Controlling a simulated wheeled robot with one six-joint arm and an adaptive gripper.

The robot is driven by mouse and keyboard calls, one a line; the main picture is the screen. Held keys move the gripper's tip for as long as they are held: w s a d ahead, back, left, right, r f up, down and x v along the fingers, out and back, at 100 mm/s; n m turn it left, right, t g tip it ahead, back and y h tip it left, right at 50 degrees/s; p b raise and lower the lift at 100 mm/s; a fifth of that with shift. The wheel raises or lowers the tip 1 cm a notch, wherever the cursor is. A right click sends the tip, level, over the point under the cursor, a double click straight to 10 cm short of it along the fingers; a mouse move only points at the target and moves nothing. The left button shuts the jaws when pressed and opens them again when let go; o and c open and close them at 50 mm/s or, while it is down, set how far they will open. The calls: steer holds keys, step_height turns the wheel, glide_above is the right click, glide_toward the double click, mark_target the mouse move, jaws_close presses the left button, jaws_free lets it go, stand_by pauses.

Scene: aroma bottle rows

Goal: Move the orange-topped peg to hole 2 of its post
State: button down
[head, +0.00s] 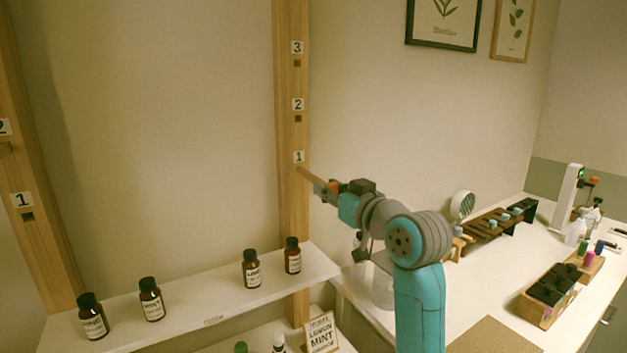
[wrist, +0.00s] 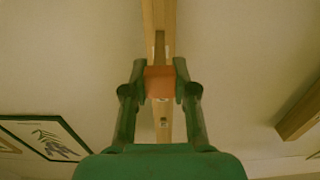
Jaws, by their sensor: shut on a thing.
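The orange-topped peg (head: 316,180) is a light wooden rod with an orange end, held roughly level at the right post (head: 291,130). Its tip is at the post just below label 1; I cannot tell whether it sits inside hole 1. My gripper (head: 333,188) is shut on the orange end, right of the post. In the wrist view, the orange end (wrist: 159,84) lies between the two fingers of my gripper (wrist: 159,74), with the post (wrist: 158,15) behind. Hole 2 (head: 298,119) is open and empty, above the peg; hole 3 (head: 297,64) is also empty.
Several brown bottles (head: 251,269) stand on a white shelf (head: 200,307) below my gripper. The left post (head: 35,215) stands at the far left. A white counter (head: 455,300) with racks and a box of black-capped items (head: 548,295) is at right. The wall area above my gripper is clear.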

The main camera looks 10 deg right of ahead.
steer(key=shift+s, duration=0.1)
steer(key=v, duration=0.7)
steer(key=shift+s, duration=0.3)
stand_by(1.5)
steer(key=shift+d, duration=0.1)
stand_by(1.1)
steer(key=s+d+r, duration=0.1)
steer(key=s+r, duration=0.3)
steer(key=r, duration=0.8)
steer(key=shift+d+r+g, duration=0.15)
steer(key=shift+r+g, duration=0.15)
steer(key=shift+r, duration=0.1)
steer(key=shift+w, duration=0.1)
